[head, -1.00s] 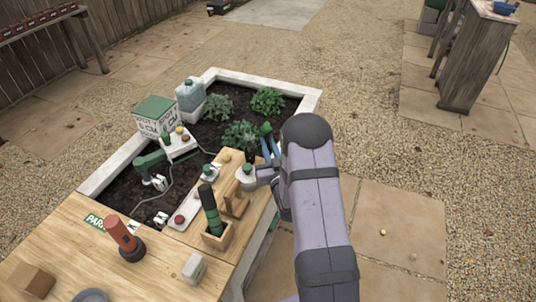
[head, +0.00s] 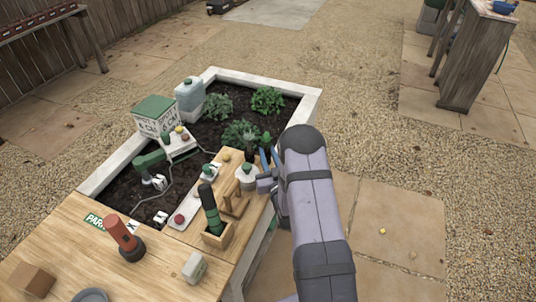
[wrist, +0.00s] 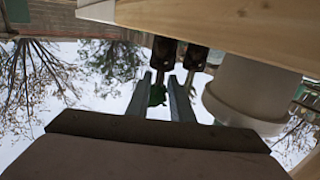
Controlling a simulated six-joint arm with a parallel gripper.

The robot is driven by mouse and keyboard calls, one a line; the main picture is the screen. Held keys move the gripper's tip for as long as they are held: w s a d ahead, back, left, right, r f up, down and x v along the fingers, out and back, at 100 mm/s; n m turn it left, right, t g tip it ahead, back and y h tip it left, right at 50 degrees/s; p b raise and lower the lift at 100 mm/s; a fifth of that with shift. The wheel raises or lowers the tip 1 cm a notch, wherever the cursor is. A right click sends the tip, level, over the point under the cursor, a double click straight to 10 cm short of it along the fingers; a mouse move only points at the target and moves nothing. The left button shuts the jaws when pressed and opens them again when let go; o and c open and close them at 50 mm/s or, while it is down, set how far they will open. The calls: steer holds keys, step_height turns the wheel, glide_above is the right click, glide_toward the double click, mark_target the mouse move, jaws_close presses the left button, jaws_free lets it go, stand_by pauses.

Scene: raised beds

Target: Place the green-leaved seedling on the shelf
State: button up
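A small green-leaved thing, seemingly the seedling (head: 266,138), shows at the tips of my gripper (head: 269,157), to the right of the raised bed. In the wrist view a bit of its green leaf (wrist: 157,95) shows between the two grey fingers of my gripper (wrist: 168,100), which stand close together. The contact itself and the seedling's base are hidden. The gripper is just right of a white jar with a green cap (head: 246,177), which stands on a wooden board (head: 188,235). I cannot tell for sure which surface is the shelf.
The board also carries a wooden holder with a dark green tool (head: 210,205). Several leafy plants (head: 240,134) grow in the bed, near a water jug (head: 189,97) and a green-lidded box (head: 155,116). An orange-and-black torch (head: 124,238) stands at front left.

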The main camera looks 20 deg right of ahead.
steer(key=shift+o, duration=0.7)
steer(key=shift+r, duration=0.15)
steer(key=s+a+b, duration=0.1)
steer(key=s+b, duration=0.1)
steer(key=s, duration=0.8)
steer(key=shift+s+a, duration=0.35)
steer(key=shift+s, duration=0.05)
steer(key=shift+o, duration=0.5)
steer(key=shift+s, duration=0.55)
steer(key=w+b, duration=0.2)
steer(key=w, duration=0.1)
steer(key=w+b, duration=0.1)
steer(key=shift+w+d+f+b, duration=0.25)
steer(key=shift+w+f+b, duration=0.05)
steer(key=shift+f+b, duration=0.1)
steer(key=shift+w+d+r+p, duration=0.1)
steer(key=shift+w+p, duration=0.1)
steer(key=shift+w, duration=0.15)
steer(key=shift+w+d+r+p, duration=0.1)
steer(key=shift+w+p, duration=0.05)
steer(key=shift+w, duration=0.2)
steer(key=shift+w+d+p, duration=0.25)
steer(key=shift+w+p, duration=0.1)
steer(key=shift+w, duration=1.2)
steer(key=shift+w+d+p, duration=0.2)
steer(key=shift+w+p, duration=0.15)
steer(key=shift+w, duration=1.15)
steer(key=shift+f, duration=0.1)
